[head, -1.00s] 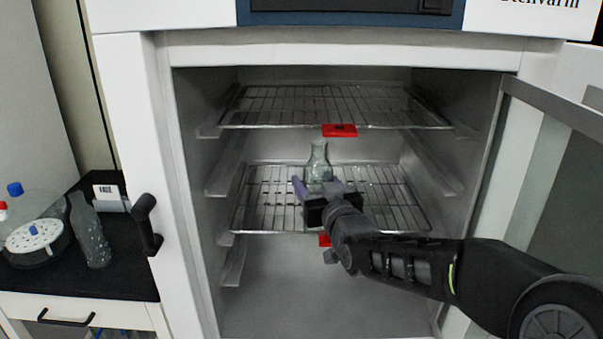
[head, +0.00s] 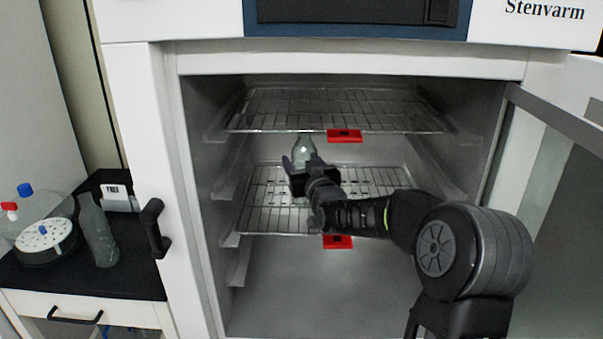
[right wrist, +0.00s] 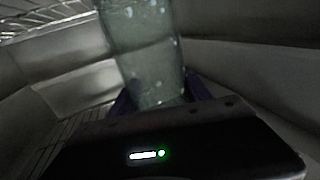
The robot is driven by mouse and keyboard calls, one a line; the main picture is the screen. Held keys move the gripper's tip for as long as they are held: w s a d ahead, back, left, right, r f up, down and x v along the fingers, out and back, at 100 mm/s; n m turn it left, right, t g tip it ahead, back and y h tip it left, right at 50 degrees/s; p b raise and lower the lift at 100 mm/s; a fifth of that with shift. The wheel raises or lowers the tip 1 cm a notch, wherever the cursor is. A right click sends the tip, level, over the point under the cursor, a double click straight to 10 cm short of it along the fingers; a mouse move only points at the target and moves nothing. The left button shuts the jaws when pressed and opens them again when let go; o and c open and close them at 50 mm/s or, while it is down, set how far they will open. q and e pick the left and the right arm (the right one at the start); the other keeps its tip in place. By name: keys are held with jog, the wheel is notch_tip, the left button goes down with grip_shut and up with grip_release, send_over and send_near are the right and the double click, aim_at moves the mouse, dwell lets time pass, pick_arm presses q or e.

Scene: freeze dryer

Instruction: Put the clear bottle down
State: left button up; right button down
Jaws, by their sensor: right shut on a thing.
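The clear bottle (head: 304,147) is inside the open freeze dryer, above the lower wire shelf (head: 262,212). My right gripper (head: 299,167) is shut on it, and its arm reaches in from the right. The gripper and wrist hide most of the bottle's lower part, so I cannot tell whether its base touches the shelf. In the right wrist view the bottle (right wrist: 143,55) stands between the purple fingers, slightly tilted in the picture. My left gripper is not in view.
An upper wire shelf (head: 380,112) lies above, with a red tag (head: 344,136) at its front; another red tag (head: 338,242) is on the lower shelf. The open door (head: 560,170) is at the right. Another clear bottle (head: 97,232) stands on the black counter (head: 70,277) at left.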

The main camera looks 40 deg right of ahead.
notch_tip(320, 180, down, 3)
jog(key=shift+f, duration=0.15)
jog(key=shift+f, duration=0.15)
jog(key=shift+c, duration=2.3)
grip_release()
jog(key=shift+s+r, duration=0.15)
jog(key=shift+r, duration=0.05)
jog(key=b+v, duration=0.1)
jog(key=v, duration=1.1)
jog(key=shift+b, duration=0.3)
